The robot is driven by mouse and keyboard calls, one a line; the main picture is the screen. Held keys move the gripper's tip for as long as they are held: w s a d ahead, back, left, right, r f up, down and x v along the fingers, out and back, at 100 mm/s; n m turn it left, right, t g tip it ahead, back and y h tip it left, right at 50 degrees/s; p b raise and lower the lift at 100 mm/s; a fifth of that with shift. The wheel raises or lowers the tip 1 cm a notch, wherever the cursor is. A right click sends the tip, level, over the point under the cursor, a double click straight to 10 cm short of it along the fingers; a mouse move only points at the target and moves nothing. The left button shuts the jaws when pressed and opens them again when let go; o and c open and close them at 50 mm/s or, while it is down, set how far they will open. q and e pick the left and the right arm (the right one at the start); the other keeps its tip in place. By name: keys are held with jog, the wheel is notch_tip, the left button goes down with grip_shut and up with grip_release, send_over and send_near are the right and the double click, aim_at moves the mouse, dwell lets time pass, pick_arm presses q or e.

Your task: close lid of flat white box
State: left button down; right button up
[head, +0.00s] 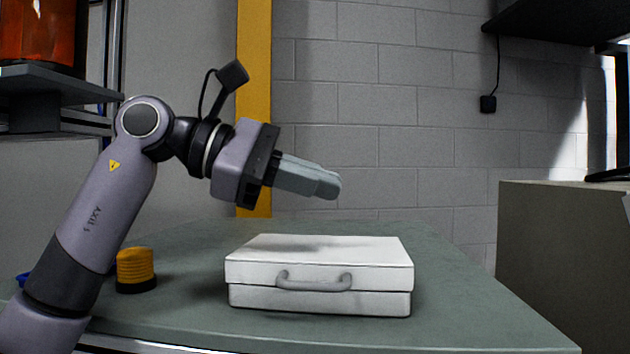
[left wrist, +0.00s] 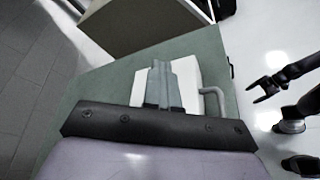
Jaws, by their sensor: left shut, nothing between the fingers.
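The flat white box (head: 320,277) stands on the green table with its grey handle (head: 313,281) facing me. Its lid (head: 320,250) lies down flat over the base, with a thin seam along the front. My left gripper (head: 328,185) is shut and empty, above the box's far part, with a gap between fingertips and lid. In the left wrist view the shut fingers (left wrist: 158,70) hide part of the white box (left wrist: 187,75). My right gripper is not seen in the head view.
A yellow and black cylinder (head: 136,270) stands left of the box, beside my arm. A grey cabinet (head: 560,260) stands right of the table. The table (head: 460,310) is bare right of the box. A dark forked part (left wrist: 265,88) shows in the left wrist view; I cannot tell what it is.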

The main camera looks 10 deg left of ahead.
pick_arm(q)
jog(key=c, duration=1.2)
grip_release()
jog(key=b+v, duration=0.1)
jog(key=v, duration=0.6)
